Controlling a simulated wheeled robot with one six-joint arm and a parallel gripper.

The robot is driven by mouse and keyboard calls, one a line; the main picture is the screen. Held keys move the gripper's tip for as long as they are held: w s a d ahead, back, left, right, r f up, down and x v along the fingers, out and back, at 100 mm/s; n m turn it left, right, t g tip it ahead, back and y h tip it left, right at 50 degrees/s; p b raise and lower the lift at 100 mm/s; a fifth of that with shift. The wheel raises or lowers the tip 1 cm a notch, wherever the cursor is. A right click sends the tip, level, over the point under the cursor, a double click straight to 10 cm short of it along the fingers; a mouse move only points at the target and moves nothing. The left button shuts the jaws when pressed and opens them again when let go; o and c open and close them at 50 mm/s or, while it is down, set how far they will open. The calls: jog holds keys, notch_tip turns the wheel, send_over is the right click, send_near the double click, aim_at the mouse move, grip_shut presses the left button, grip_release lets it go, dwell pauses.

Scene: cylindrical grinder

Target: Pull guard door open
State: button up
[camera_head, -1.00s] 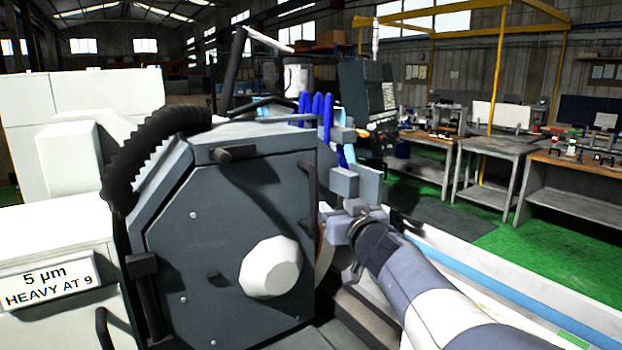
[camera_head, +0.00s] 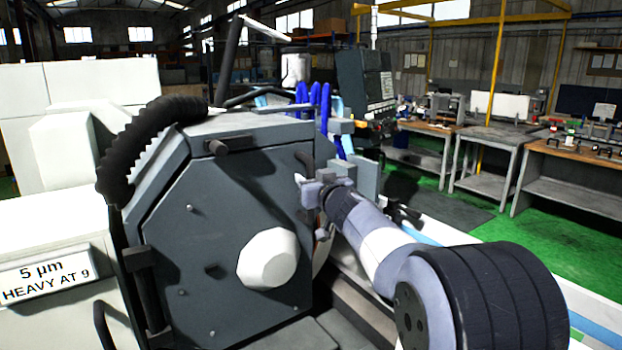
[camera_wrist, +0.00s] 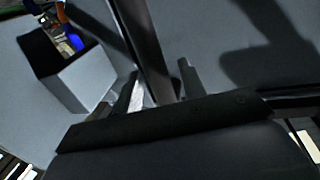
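The guard door (camera_head: 215,230) is a large dark grey, many-sided panel on the machine and looks closed. A dark upright handle (camera_head: 304,160) stands at its right edge, mostly hidden behind my gripper (camera_head: 308,190). In the wrist view the handle appears as a dark bar (camera_wrist: 148,45) running between the two fingertips of my gripper (camera_wrist: 158,72). The fingers are apart, one on each side of the bar, with visible gaps, so the gripper looks open. Contact with the bar cannot be made out.
A grey block (camera_wrist: 82,80) stands left of the fingers in the wrist view. Blue hoses (camera_head: 320,105) rise behind the guard. Workbenches (camera_head: 545,160) stand at the far right, with green floor before them.

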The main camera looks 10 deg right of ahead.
jog(key=shift+w, duration=0.2)
grip_shut()
dwell(0.3)
